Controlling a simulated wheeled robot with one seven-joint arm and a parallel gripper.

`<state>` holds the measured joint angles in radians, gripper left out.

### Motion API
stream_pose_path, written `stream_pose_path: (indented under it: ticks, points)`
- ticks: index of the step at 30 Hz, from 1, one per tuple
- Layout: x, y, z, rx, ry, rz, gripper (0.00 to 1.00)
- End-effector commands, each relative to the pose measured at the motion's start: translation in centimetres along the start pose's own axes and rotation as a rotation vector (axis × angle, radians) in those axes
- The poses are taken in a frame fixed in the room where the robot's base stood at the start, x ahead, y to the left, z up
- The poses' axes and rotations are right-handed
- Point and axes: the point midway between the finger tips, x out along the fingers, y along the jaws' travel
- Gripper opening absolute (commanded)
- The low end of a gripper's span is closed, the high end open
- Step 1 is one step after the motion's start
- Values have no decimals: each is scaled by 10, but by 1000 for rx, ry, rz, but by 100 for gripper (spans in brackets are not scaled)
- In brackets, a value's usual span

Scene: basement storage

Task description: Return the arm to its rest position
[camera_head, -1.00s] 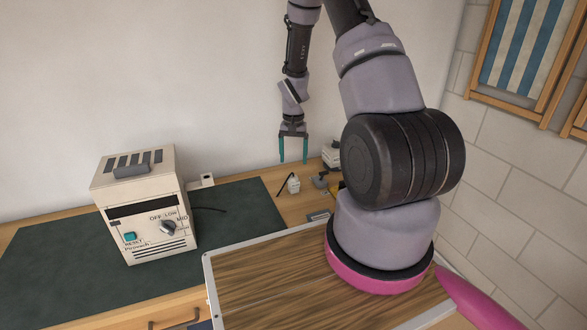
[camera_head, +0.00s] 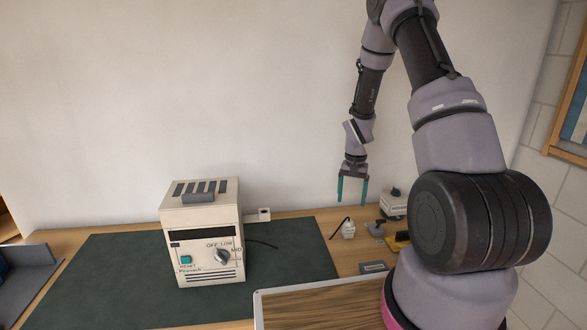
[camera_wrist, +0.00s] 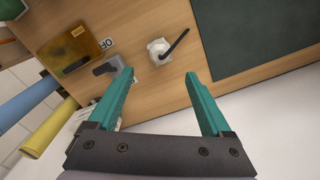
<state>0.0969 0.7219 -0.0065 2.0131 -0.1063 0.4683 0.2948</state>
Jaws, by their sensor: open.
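My gripper (camera_head: 353,190) is open and empty, with its two teal fingers pointing down above the right part of the workbench. In the wrist view its fingers (camera_wrist: 160,88) are spread apart with nothing between them. My arm rises at the right of the head view and hangs down from above to the gripper. Below the gripper is a small white object with a dark lever (camera_head: 348,229), which also shows in the wrist view (camera_wrist: 159,50). The fingers are apart from it.
A cream heater-like box (camera_head: 203,240) with a knob stands on a dark green mat (camera_head: 110,270). A wall socket (camera_head: 264,214) is behind it. The wall behind is bare.

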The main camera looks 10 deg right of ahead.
Motion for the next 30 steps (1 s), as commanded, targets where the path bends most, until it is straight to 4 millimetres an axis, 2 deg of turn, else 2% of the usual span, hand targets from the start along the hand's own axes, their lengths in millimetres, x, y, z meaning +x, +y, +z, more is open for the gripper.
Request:
stream_pose_path:
  ticks: [2,5,9,14,18,21,27,30]
  points:
    - [-17,-2,-1,-2,16,-10,83]
    - [-55,-6,1,-8,48,-31,83]
    - [-129,-10,15,-19,108,-75,83]
    - [-206,-9,43,-33,175,-131,83]
    - [-265,-4,77,-51,233,-182,83]
    - [-301,3,104,-65,275,-220,83]
    - [-357,20,166,-98,357,-298,83]
    - [-377,29,198,-116,396,-339,83]
